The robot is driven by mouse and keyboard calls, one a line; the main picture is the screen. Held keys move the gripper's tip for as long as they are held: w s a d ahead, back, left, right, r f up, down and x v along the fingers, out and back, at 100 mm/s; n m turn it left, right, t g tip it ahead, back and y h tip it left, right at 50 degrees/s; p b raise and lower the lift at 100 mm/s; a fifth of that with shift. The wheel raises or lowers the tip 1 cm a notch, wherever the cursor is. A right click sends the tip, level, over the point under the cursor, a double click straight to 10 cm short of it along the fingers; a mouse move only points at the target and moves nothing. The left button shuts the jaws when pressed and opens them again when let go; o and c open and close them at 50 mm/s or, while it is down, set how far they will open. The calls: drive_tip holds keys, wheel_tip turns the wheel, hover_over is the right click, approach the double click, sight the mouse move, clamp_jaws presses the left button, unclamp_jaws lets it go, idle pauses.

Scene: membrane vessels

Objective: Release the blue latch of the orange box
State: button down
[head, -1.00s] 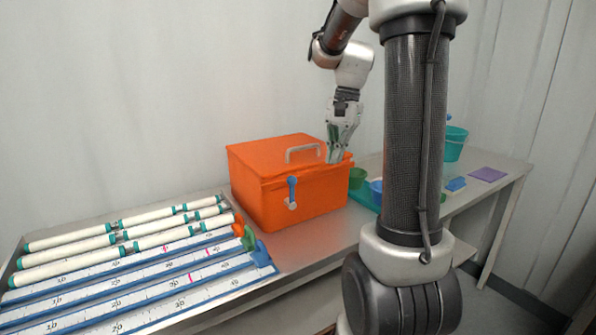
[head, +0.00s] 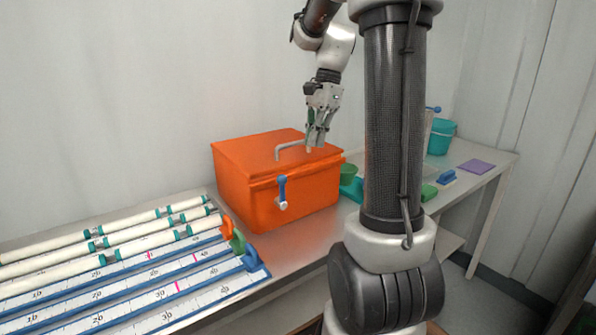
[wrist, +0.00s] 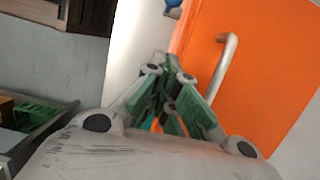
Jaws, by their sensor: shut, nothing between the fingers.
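The orange box (head: 245,180) stands on the metal bench with its lid down. Its blue latch (head: 282,190) is on the front face, upright, with a pale round piece at its lower end. A grey handle (head: 292,148) is on the lid. My gripper (head: 318,145) is shut and empty, above the lid near its right end, beside the handle and up and right of the latch. In the wrist view the green-padded fingers (wrist: 170,115) come together in front of the orange lid (wrist: 265,70), with the handle (wrist: 222,70) to their right. A blue bit at the top edge may be the latch.
Measuring boards (head: 150,280) and white tubes (head: 50,245) lie to the left of the box. Green bowls (head: 350,180), a teal bucket (head: 440,137) and a purple sheet (head: 477,167) are to the right. Some bare bench lies in front of the box.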

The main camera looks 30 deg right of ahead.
sight(282, 192)
drive_tip(key=a+f, duration=0.6)
drive_tip(key=f, duration=0.3)
drive_tip(key=shift+a+f, duration=0.2)
drive_tip(key=shift+f, duration=0.1)
